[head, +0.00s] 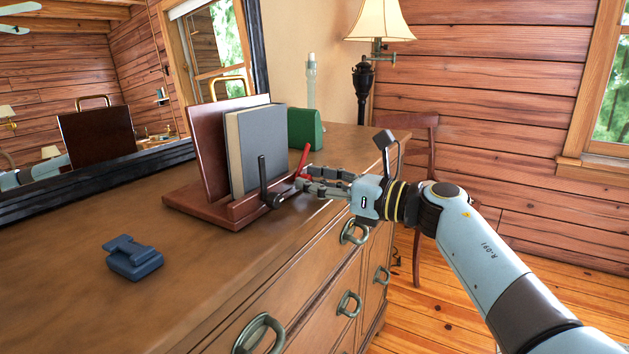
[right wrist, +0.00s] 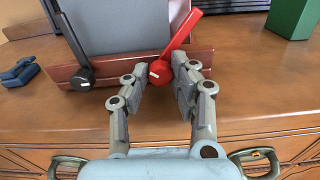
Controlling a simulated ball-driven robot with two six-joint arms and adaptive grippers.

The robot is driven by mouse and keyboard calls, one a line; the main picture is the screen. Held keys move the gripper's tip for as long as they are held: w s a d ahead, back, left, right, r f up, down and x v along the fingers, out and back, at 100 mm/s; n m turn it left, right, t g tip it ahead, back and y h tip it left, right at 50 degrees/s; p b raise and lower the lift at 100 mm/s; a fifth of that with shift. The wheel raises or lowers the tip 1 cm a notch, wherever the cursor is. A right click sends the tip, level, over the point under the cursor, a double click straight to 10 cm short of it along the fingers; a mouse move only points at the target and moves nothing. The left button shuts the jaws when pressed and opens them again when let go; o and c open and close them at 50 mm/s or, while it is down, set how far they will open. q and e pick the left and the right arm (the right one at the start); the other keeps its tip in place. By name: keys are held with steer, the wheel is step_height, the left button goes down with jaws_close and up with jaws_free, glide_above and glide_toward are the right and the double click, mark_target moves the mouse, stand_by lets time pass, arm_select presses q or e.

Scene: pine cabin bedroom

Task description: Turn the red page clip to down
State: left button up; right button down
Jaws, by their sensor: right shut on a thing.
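The red page clip (head: 304,163) sits on the front ledge of a reddish wooden book stand (head: 206,150), right of a dark clip (head: 262,176). In the right wrist view, the red clip's lever (right wrist: 184,32) points up and leans right from its round red hub. My right gripper (head: 304,180) is shut on the red clip; in the wrist view, its fingers (right wrist: 160,68) lie either side of the hub. The dark clip (right wrist: 77,47) also stands upright there. A grey book (head: 254,148) rests on the stand behind both clips. My left gripper is not in view.
The stand is on a wooden dresser (head: 190,290) with ring handles. A blue object (head: 135,260) lies at the front left, and a green box (head: 306,128) stands behind the stand. A lamp (head: 379,25) and a mirror are at the back. The dresser top front left is mostly clear.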

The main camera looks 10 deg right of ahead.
steer(key=c, duration=1.1)
jaws_free()
steer(key=shift+d, duration=0.1)
steer(key=v, duration=1.2)
